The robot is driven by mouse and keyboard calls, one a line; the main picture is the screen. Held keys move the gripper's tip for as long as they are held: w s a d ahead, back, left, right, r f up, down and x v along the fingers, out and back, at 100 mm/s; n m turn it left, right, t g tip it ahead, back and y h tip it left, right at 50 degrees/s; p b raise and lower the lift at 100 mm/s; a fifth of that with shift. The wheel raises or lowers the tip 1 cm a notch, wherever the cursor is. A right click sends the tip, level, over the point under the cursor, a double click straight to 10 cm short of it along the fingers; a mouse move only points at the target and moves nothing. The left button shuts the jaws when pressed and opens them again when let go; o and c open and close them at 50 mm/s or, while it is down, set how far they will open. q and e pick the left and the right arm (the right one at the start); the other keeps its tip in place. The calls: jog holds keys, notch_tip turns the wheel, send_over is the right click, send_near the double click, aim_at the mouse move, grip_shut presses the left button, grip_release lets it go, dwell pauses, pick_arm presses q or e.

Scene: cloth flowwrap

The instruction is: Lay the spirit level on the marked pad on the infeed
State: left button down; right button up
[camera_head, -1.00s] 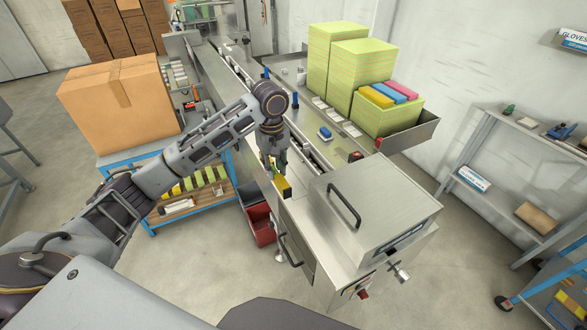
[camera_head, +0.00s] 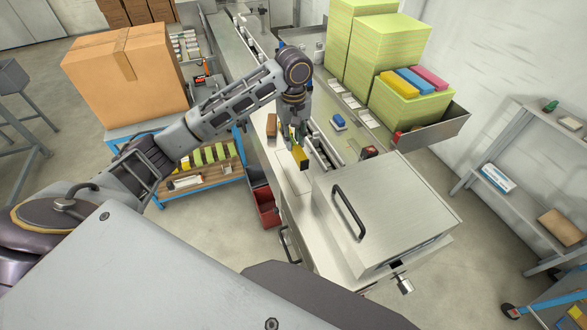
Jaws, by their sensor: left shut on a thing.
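The yellow spirit level (camera_head: 302,159) hangs, end down, below my left gripper (camera_head: 295,134), which is shut on it. My wrist and fingers hide its upper part. It shows over the pale metal infeed, just above an outlined rectangular pad (camera_head: 293,181) in the picture. I cannot tell how high above the surface its lower end is. The pad is bare where it shows. My right gripper is not in view.
A brown block (camera_head: 271,125) stands on the infeed left of my left gripper. A metal hood with a black handle (camera_head: 347,212) stands to the right of the pad. A red bin (camera_head: 265,207) is below the infeed's left side. Green stacks (camera_head: 380,60) stand farther back.

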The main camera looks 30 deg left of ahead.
pick_arm(q)
jog(key=shift+w+f+p, duration=0.1)
jog(key=shift+f+p, duration=0.25)
jog(key=shift+f, duration=2.15)
jog(key=shift+f, duration=0.1)
jog(key=shift+f+p, duration=0.4)
jog(key=shift+f, duration=2)
jog(key=c, duration=1.3)
grip_release()
jog(key=shift+f, duration=0.15)
jog(key=shift+o, duration=0.2)
jog(key=shift+r+b, duration=0.65)
jog(key=shift+r, duration=5.5)
